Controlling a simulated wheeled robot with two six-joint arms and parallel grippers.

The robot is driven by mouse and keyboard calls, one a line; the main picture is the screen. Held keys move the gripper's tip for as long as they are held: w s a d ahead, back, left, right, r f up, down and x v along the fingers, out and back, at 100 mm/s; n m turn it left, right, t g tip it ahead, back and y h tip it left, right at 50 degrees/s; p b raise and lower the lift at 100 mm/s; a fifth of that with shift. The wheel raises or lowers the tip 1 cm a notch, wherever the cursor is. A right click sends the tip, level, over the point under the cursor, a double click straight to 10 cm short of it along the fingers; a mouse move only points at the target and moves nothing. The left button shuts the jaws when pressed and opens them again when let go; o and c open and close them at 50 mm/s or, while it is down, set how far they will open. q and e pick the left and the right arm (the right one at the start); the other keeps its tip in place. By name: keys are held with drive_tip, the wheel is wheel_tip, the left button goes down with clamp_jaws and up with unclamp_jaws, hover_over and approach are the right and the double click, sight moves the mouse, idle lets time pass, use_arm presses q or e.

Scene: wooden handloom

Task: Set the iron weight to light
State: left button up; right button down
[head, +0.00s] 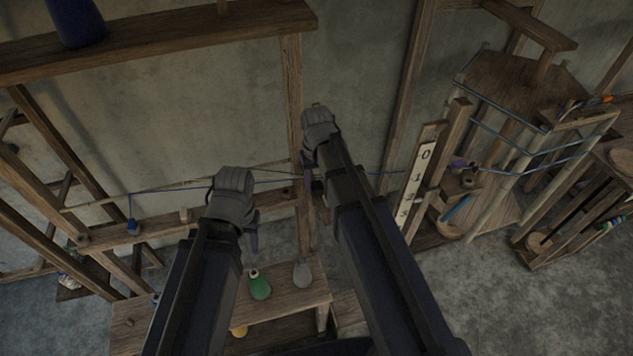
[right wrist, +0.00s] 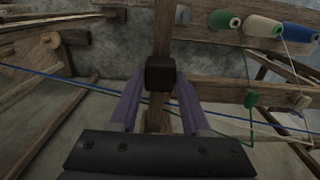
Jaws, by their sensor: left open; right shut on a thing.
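A small black block, which looks like the iron weight (right wrist: 160,68), sits between the purple fingertips of my right gripper (right wrist: 160,88) in the right wrist view. The gripper is shut on it. A wooden bar (right wrist: 158,118) runs behind the block; I cannot tell whether they touch. In the head view my right gripper (head: 309,180) is near the wooden post at the middle, and the block cannot be made out there. My left gripper (head: 252,238) is open, lower and to the left, above the bench. I see no label reading light.
A bench (head: 290,290) below carries a green cone (head: 260,287) and a grey cone (head: 302,273). A numbered board (head: 419,178) stands to the right. A blue thread (head: 165,190) crosses behind my grippers, with a blue bob (head: 132,227) on the left.

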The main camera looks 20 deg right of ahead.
drive_tip(key=w, duration=0.5)
drive_tip(key=shift+a, duration=0.1)
drive_tip(key=shift+s, duration=0.1)
drive_tip(key=shift+c, duration=1.8)
unclamp_jaws()
wheel_tip(320, 180, up, 8)
drive_tip(key=p, duration=0.8)
drive_tip(key=shift+o, duration=0.2)
drive_tip(key=shift+f, duration=0.2)
